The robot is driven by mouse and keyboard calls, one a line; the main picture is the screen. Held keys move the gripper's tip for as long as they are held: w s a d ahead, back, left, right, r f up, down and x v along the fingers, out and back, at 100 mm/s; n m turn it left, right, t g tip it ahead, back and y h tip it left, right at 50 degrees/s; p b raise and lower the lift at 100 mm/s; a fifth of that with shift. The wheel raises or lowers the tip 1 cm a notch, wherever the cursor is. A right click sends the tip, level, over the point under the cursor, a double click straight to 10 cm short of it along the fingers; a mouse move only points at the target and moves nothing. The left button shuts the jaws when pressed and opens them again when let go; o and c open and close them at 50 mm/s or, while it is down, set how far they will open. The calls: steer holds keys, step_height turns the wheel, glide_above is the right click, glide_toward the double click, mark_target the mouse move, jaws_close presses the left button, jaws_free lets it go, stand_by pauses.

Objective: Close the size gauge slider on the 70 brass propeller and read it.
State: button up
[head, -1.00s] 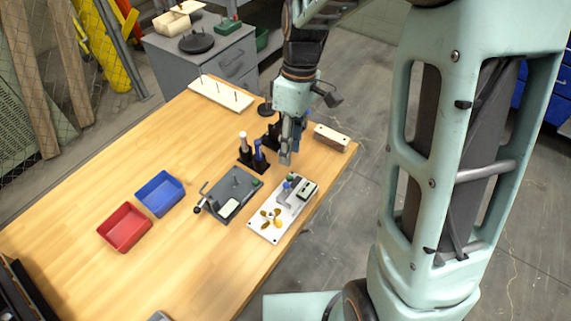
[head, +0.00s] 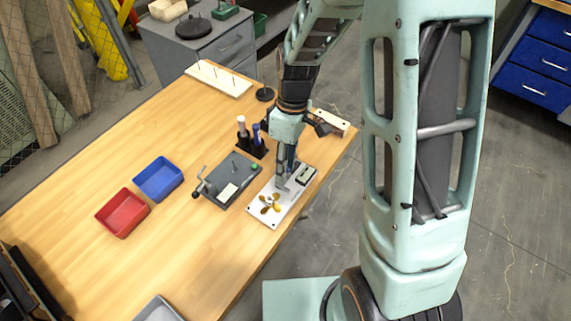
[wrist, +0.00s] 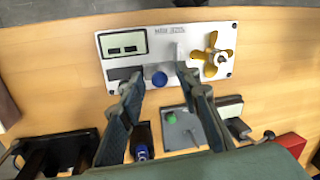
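The size gauge is a white plate (head: 258,214) near the table's right edge; the wrist view shows it ahead (wrist: 222,82). Its brass propeller (wrist: 213,55) sits on a post at the right, also in the head view (head: 269,204). A grey upright jaw (wrist: 179,47) stands left of the propeller with a gap between. A blue slider knob (wrist: 159,81) is below the jaw. The display (wrist: 123,43) shows dark bars, no legible number. My gripper (wrist: 159,77) is open, its fingertips either side of the knob; contact cannot be told. In the head view my gripper (head: 283,184) hides the knob.
A grey fixture (head: 224,188) with a lever and green button stands left of the gauge. Behind it is a black holder (head: 251,148) with white and blue handles. Blue (head: 159,178) and red (head: 123,212) bins lie farther left, with bare table around them.

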jaws_close()
steer(key=shift+s+a, duration=0.65)
steer(key=shift+s, duration=0.1)
jaws_free()
steer(key=shift+s, duration=0.1)
